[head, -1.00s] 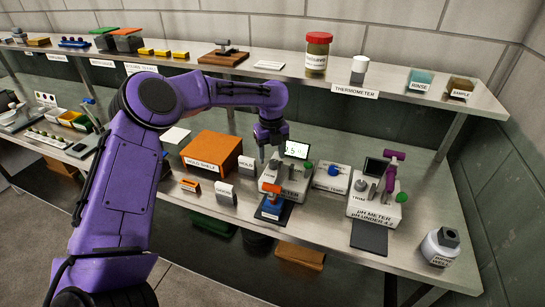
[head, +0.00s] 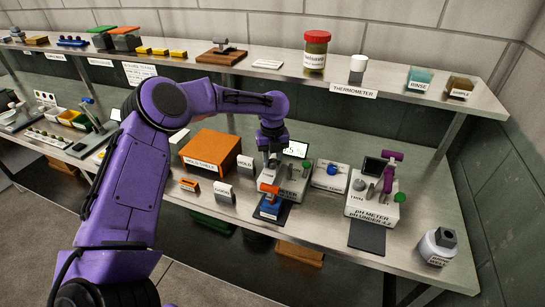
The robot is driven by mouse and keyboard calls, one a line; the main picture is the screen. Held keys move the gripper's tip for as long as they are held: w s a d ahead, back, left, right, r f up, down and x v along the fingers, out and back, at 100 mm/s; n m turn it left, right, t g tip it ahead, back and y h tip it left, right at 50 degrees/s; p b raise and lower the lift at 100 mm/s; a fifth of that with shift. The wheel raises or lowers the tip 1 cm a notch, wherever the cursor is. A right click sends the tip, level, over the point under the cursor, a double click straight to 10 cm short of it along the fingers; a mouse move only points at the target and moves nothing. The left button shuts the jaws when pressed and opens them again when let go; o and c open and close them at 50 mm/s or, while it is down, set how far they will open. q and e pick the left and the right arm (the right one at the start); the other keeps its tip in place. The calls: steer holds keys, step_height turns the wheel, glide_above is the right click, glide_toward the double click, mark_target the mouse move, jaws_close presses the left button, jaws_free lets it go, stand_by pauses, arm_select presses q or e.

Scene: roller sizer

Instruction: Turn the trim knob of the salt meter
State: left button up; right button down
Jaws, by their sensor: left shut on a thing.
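The salt meter (head: 295,190) is a pale box on the bench, with a small lit display (head: 296,149) behind it and a green knob on its right side. My left gripper (head: 272,163) points down over the meter's left rear part. It is shut on the small trim knob there, which the fingers mostly hide. The meter's label is partly covered by an orange and blue device (head: 269,200) on a dark mat in front. My right gripper is not in view.
A pH meter (head: 373,210) with a purple handle stands to the right, a blue-knobbed box (head: 330,177) between. An orange box (head: 212,151) and small label holders are at left. A shelf (head: 400,82) runs above. A white bottle (head: 437,247) stands front right.

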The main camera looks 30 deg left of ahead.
mark_target(273, 160)
arm_select(q)
steer(key=m, duration=0.3)
steer(key=shift+f, duration=0.1)
steer(key=o, duration=1)
steer(key=shift+o, duration=0.2)
steer(key=shift+w+a, duration=0.1)
steer(key=shift+w, duration=0.05)
step_height(273, 160, up, 10)
steer(key=b, duration=0.1)
steer(key=shift+r+b, duration=0.2)
steer(key=shift+b, duration=0.1)
